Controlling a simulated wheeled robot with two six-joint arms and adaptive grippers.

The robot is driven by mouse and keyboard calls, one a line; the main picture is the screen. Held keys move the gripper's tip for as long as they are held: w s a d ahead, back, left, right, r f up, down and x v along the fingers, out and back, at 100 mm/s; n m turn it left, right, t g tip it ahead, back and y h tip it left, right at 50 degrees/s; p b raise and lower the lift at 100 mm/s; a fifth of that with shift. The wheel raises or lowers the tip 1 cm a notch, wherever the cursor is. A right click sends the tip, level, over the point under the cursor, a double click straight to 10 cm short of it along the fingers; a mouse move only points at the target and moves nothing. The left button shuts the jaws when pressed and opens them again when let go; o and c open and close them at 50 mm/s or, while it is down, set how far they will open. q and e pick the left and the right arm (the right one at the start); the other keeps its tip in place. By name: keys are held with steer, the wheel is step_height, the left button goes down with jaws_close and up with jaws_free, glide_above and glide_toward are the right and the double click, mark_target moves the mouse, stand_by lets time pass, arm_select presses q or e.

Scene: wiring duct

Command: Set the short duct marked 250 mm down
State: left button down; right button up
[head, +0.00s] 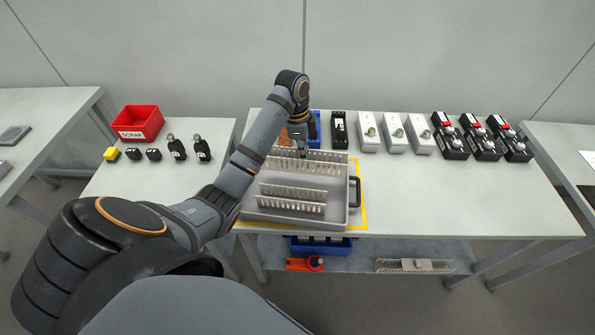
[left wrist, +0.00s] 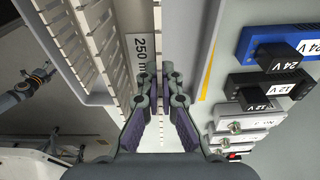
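The short duct (left wrist: 140,58) with the "250 mm" label shows in the left wrist view, right beside my fingers. My left gripper (left wrist: 160,78) has its fingers close together on a thin pale wall of this duct. In the head view my left gripper (head: 302,150) is at the slotted duct (head: 315,168) at the back of the grey tray (head: 345,218). Whether that duct touches the tray floor cannot be told. Another slotted duct (head: 290,206) lies in the front of the tray.
The tray has a dark handle (head: 355,192) on its right and sits over a yellow outline (head: 362,205). A red scrap bin (head: 138,124) stands left. The table's front right is clear.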

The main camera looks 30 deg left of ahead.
arm_select(q)
steer(key=shift+w+a+f+p, duration=0.25)
steer(key=shift+a+f+p, duration=0.15)
steer(key=shift+f, duration=0.2)
steer(key=shift+w+a+f+p, duration=0.25)
steer(key=shift+a+f, duration=0.2)
steer(key=shift+f, duration=0.15)
steer(key=shift+a+f, duration=0.15)
steer(key=shift+f, duration=0.15)
steer(key=shift+w+a+f, duration=0.1)
steer(key=shift+a+f, duration=0.15)
step_height(320, 180, down, 2)
steer(key=shift+a+f+p, duration=0.15)
steer(key=shift+f+p, duration=0.1)
steer(key=shift+p, duration=0.2)
steer(key=shift+f, duration=0.45)
arm_select(e)
steer(key=shift+w+r, duration=0.1)
steer(key=shift+w, duration=0.4)
arm_select(q)
steer(key=shift+f, duration=0.15)
steer(key=c, duration=1.5)
jaws_free()
arm_select(e)
steer(key=shift+w, duration=0.1)
